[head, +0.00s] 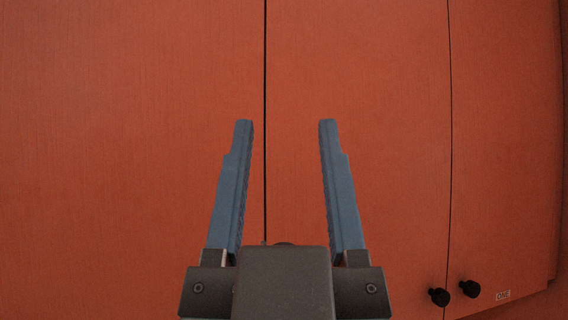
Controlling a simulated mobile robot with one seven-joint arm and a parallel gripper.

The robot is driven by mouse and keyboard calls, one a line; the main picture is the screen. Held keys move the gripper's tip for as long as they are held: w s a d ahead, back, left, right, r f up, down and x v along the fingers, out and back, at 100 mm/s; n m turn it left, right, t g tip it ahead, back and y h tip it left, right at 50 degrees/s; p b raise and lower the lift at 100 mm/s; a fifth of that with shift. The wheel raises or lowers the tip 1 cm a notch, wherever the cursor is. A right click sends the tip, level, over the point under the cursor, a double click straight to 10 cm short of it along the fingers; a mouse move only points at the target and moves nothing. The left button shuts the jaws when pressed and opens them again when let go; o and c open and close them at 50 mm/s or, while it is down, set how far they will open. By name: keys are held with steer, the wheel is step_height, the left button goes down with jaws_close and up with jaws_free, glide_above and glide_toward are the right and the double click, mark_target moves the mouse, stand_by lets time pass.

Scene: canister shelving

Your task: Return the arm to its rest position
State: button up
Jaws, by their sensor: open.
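Behind the fingers is a red-orange cabinet front (110,130). No other part of my arm can be made out beyond the dark gripper body.
Cabinet doors fill the view, with dark vertical seams between the panels. Two black round knobs (439,297) (470,288) stick out at the lower right. The cabinet's edge shows at far right.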

stand_by(0.3)
step_height(320, 180, down, 10)
steer(key=b, duration=0.9)
steer(key=shift+r, duration=0.2)
steer(key=shift+a, duration=0.1)
